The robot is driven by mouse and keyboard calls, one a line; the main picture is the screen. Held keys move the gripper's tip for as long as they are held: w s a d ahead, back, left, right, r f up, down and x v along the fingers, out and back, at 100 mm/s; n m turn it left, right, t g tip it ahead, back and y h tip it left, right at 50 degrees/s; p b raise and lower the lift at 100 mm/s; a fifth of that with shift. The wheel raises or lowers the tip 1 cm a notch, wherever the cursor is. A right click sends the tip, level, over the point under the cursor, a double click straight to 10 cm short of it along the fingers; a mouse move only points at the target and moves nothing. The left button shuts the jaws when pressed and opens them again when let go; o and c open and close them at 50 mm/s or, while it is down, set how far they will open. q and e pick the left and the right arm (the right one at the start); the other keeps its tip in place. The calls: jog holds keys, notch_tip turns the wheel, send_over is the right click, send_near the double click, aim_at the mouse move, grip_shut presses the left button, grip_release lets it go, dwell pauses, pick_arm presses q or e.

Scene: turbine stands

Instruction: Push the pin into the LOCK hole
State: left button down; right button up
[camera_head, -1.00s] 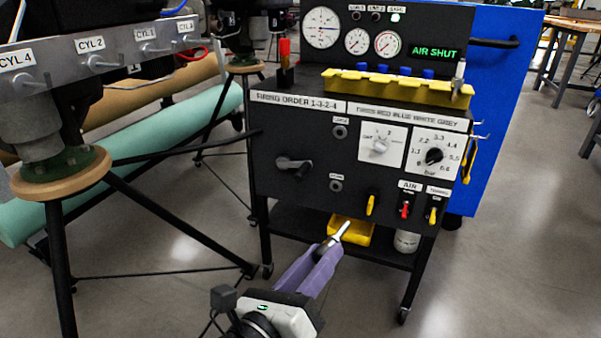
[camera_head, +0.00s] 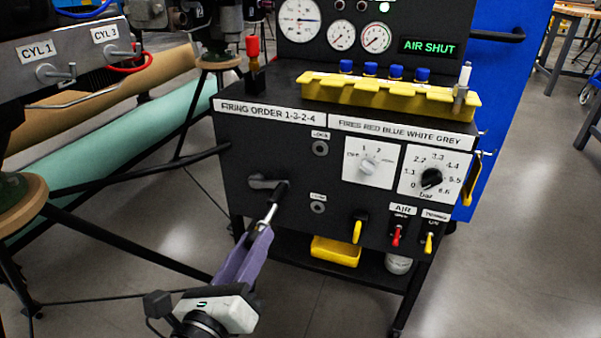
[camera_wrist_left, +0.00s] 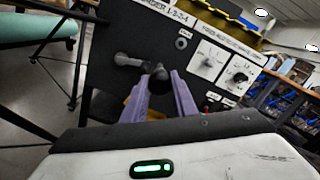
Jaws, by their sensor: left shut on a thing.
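In the left wrist view a dark round end (camera_wrist_left: 158,80) shows between the fingers. My right gripper is out of view.
Two dials (camera_head: 369,167) and several small levers (camera_head: 397,236) are right of the holes. A yellow tray (camera_head: 398,96) is on top of the stand. A yellow bin (camera_head: 336,251) is on the lower shelf. An engine stand (camera_head: 75,70) is at the left.

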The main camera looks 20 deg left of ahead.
pick_arm(q)
jog(key=shift+n, duration=0.7)
jog(key=w+r+p, duration=0.2)
jog(key=w+p, duration=0.1)
jog(key=w+r+p, duration=0.1)
jog(key=r+p, duration=0.1)
jog(key=shift+w+d, duration=0.15)
jog(key=shift+d, duration=0.1)
jog(key=w+d+r+n+p, duration=0.1)
jog(key=w+d+n+p, duration=0.1)
jog(key=w+d+p, duration=0.2)
jog(key=shift+w+r+h+p, duration=0.3)
jog(key=shift+w+p, duration=1.4)
jog(key=shift+w, duration=0.95)
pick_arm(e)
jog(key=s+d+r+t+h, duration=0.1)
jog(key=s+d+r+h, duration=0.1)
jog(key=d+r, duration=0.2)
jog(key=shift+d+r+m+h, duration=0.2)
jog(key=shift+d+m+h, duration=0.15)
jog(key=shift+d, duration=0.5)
pick_arm(q)
jog(key=shift+w, duration=0.6)
jog(key=shift+w, duration=0.35)
jog(key=shift+w, duration=0.7)
jog(key=shift+w, duration=0.15)
